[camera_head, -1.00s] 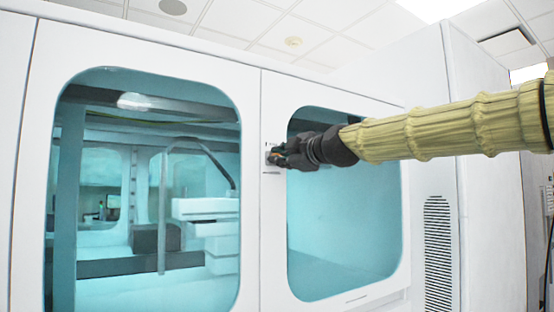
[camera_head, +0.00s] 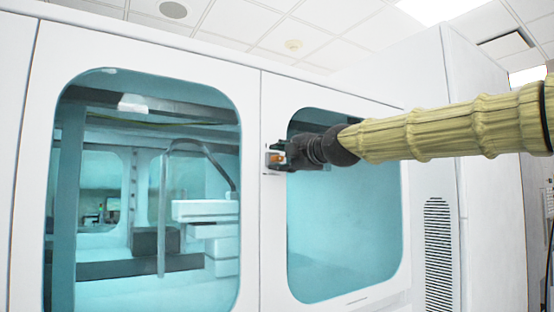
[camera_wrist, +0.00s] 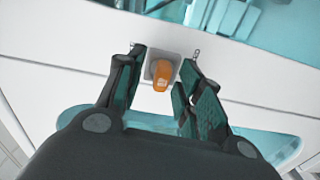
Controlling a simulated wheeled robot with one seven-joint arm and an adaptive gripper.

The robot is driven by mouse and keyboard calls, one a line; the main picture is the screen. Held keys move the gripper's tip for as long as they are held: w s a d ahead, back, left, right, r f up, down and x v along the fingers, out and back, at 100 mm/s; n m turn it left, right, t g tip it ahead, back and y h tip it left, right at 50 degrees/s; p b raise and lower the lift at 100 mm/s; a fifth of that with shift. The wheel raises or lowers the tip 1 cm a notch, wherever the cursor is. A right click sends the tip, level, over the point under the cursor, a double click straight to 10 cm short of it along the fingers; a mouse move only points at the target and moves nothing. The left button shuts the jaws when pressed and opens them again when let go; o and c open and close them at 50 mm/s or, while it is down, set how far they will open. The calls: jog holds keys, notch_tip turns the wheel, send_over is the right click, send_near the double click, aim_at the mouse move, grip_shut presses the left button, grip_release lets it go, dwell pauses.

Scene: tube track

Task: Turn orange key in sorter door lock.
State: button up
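The orange key (camera_wrist: 161,76) sits in the square grey lock plate (camera_wrist: 174,60) on the white sorter door. In the head view the key (camera_head: 277,157) shows as a small orange spot beside the door seam. My gripper (camera_wrist: 163,62) is open, with one finger on each side of the key. Gaps show between the key and both fingers in the wrist view, so it is not gripped. In the head view my gripper (camera_head: 280,156) reaches the lock from the right. The key's inserted end is hidden.
White sorter doors (camera_head: 252,220) with large teal windows (camera_head: 345,230) fill most of the head view. A vented side panel (camera_head: 437,250) stands at the right. Free air lies in front of the doors, below my arm.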

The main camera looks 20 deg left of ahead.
jog(key=shift+s+d, duration=0.1)
jog(key=v, duration=1.1)
jog(key=shift+s+d, duration=0.25)
jog(key=shift+d, duration=0.05)
jog(key=shift+f, duration=0.1)
